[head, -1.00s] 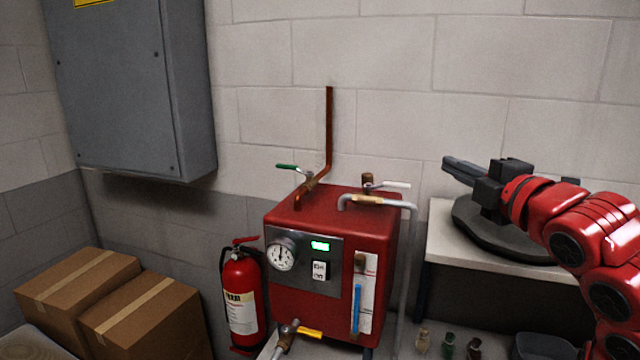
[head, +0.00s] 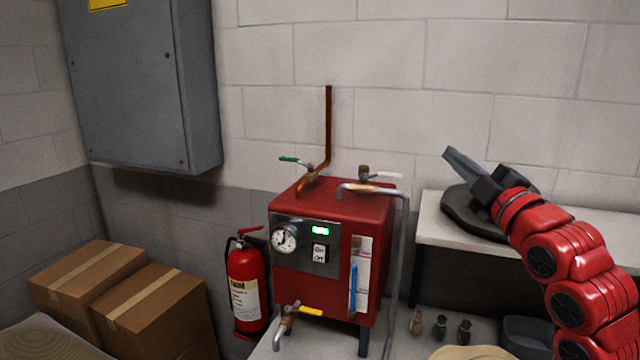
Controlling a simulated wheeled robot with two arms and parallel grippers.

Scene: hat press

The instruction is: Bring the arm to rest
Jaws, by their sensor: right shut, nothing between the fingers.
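My right gripper (head: 453,157) is at the right of the head view, at the end of my red arm. Its dark fingers are together and point up and to the left, with nothing between them. It shows in front of a dark flat round object (head: 466,218) on the pale shelf (head: 431,229). The gripper is to the right of the red boiler (head: 335,214) and apart from it. My left gripper is out of view.
The boiler has valves with green, white and yellow handles (head: 310,311). A fire extinguisher (head: 247,283) and cardboard boxes (head: 152,311) stand to its left. Small bottles (head: 440,326) and a grey bin (head: 527,334) are below the shelf. A grey cabinet (head: 130,85) hangs upper left.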

